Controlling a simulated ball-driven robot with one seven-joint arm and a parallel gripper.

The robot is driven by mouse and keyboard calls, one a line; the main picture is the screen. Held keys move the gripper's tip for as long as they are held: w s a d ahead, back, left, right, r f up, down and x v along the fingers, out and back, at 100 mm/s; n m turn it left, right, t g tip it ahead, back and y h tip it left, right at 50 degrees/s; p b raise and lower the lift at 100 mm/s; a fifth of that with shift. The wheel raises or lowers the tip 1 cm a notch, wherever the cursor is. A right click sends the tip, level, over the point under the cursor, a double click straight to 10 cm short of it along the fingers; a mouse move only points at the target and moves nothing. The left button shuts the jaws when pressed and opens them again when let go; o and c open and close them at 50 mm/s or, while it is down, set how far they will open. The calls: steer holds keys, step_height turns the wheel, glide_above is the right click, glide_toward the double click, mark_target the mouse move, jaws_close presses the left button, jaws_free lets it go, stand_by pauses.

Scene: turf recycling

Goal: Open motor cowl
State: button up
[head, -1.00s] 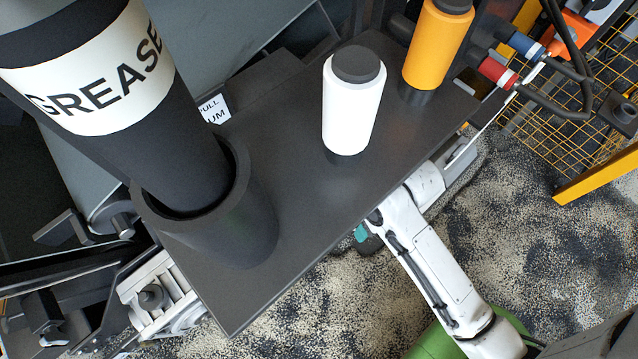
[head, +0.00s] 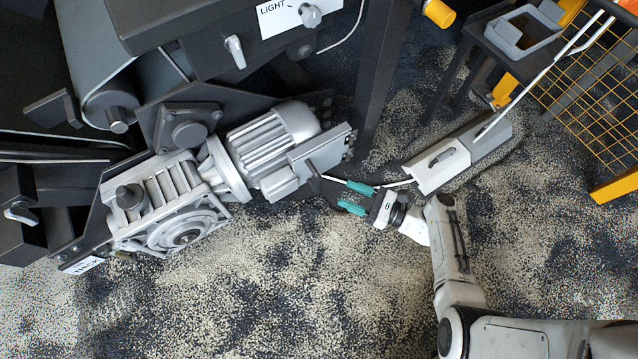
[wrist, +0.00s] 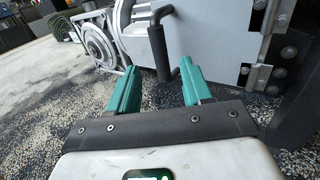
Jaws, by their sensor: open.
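The motor (head: 275,130) is a ribbed silver cylinder bolted to a grey gearbox, left of centre in the head view. At its right end is a flat grey cowl panel (head: 322,150), which shows large in the wrist view (wrist: 215,40). A black bar handle (wrist: 157,52) stands out from the panel, and metal hinges show at its right edge. My gripper (head: 355,197) has teal fingers, spread open and empty, just right of the panel. In the wrist view its fingers (wrist: 158,75) point at the handle, which appears between them and slightly ahead; contact is not visible.
The gearbox (head: 165,205) sits left of the motor. A white box with a dark handle (head: 438,165) lies close above my gripper in the head view. A dark post (head: 380,75) stands behind. Speckled turf floor (head: 300,290) is open below.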

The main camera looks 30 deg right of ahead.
mark_target(317, 182)
steer(key=b+x, duration=0.2)
steer(key=x, duration=0.8)
steer(key=shift+a+r, duration=0.1)
steer(key=shift+a, duration=0.05)
jaws_close()
